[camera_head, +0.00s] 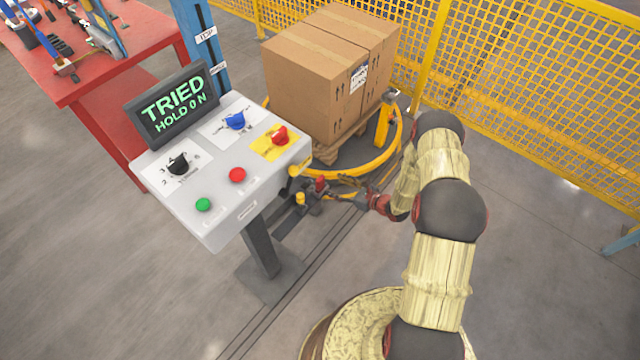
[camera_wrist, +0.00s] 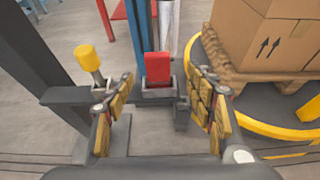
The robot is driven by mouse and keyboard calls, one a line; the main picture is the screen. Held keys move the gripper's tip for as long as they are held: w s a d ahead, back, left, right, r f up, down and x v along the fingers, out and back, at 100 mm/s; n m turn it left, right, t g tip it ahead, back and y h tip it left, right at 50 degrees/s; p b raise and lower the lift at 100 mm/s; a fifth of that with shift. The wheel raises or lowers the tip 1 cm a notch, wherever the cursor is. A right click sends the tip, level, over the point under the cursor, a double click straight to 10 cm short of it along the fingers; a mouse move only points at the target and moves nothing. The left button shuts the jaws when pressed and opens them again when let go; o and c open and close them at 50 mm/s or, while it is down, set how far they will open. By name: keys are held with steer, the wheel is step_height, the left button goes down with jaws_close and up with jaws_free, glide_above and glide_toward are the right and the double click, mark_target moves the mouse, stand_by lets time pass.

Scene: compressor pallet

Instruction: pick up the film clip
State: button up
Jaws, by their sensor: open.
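A red upright piece (camera_wrist: 157,66), which looks like the film clip, stands in a small dark holder (camera_wrist: 158,90) in the wrist view. It also shows small in the head view (camera_head: 321,184), beside the console's post. My gripper (camera_wrist: 161,88) is open, with one yellow padded finger on each side of the view. The red piece shows between and beyond the fingertips, and nothing is held. In the head view my gripper (camera_head: 345,194) is low, just right of the red piece, and its fingers are hard to make out.
A yellow-capped post (camera_wrist: 88,58) stands left of the red piece. A yellow ring (camera_head: 396,150) surrounds a pallet with a cardboard box (camera_head: 325,75). The control console (camera_head: 225,175) overhangs at left, its display reading "TRIED HOLD 0 N". Yellow mesh fencing (camera_head: 530,80) runs behind.

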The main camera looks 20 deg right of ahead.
mark_target(322, 180)
steer(key=b+x, duration=0.1)
steer(key=x, duration=0.2)
steer(key=b+x, duration=0.1)
steer(key=x, duration=0.3)
steer(key=shift+a+r+b, duration=0.2)
steer(key=shift+a+b, duration=0.1)
steer(key=shift+b, duration=0.05)
steer(key=shift+w+r, duration=0.1)
steer(key=shift+c, duration=0.4)
steer(key=c, duration=1.1)
steer(key=shift+c, duration=0.5)
steer(key=shift+r, duration=0.1)
